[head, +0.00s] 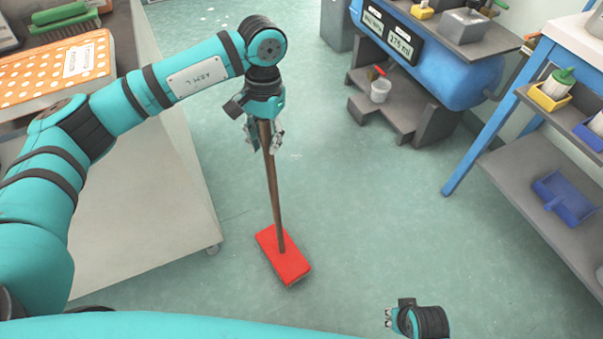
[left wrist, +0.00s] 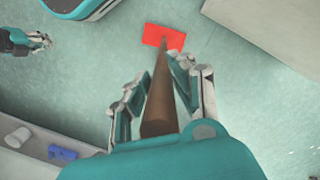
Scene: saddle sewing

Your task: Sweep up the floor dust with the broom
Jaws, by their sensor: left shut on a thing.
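The broom has a brown wooden handle (head: 272,190) and a flat red head (head: 283,262). My left gripper (head: 264,138) is shut on the upper handle, with the handle pointing down and slightly tilted. The red head (left wrist: 163,38) is on or just above the floor; I cannot tell which. In the left wrist view the handle (left wrist: 158,105) runs between the fingers of my left gripper (left wrist: 160,98). Small pale specks of dust (head: 207,17) lie on the green floor at the top. My right gripper (head: 390,319) is low in the head view, away from the broom; its jaw opening is unclear.
A pale cart (head: 150,215) stands left of the broom. A blue compressor (head: 455,75) with grey steps (head: 395,105) stands at the back right. Floor around the broom is clear.

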